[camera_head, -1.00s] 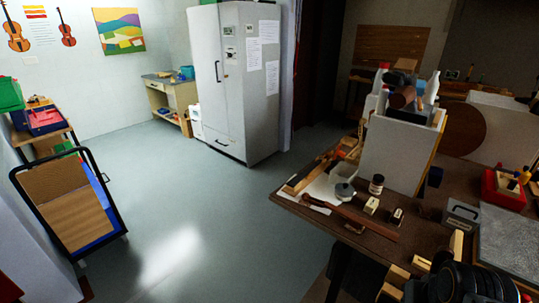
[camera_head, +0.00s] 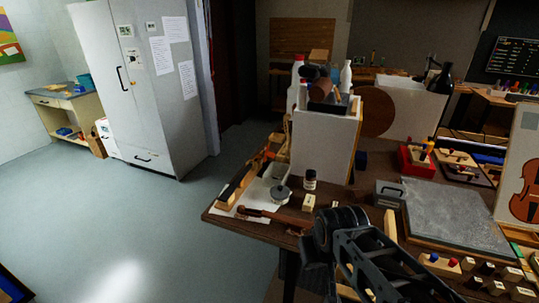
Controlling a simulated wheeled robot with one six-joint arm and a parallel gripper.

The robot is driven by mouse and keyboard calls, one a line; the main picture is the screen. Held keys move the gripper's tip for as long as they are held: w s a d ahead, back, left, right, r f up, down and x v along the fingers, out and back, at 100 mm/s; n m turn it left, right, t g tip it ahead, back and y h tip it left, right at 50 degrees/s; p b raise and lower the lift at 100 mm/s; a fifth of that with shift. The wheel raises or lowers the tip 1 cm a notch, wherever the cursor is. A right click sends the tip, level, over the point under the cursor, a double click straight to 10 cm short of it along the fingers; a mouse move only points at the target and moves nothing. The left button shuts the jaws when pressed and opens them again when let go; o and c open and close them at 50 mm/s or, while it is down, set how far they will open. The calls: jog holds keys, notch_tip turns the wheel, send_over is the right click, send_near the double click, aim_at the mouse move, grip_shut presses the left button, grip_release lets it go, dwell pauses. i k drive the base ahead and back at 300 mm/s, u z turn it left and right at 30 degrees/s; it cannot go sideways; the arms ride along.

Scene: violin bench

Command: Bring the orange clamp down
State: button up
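I cannot make out a clear orange clamp. A small orange piece (camera_head: 262,157) shows at the back left of the bench, beside the white box, but it is too small to tell what it is. Bottles, a brown cylinder (camera_head: 322,90) and dark items crowd the top of the tall white box (camera_head: 322,148), and some of them hide each other. My black arm reaches in from the bottom, over the front of the bench. No gripper fingers can be made out.
A grey cabinet (camera_head: 145,90) stands at the left. The floor left of the bench is clear.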

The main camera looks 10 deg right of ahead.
aim_at(271, 154)
jog(key=k, duration=1.2)
jog(key=u, duration=0.7)
jog(key=i, duration=0.5)
jog(key=u, duration=0.8)
jog(key=i, duration=2.15)
jog(key=z, duration=1.65)
jog(key=i, duration=0.8)
jog(key=z, duration=0.6)
jog(key=i, duration=0.4)
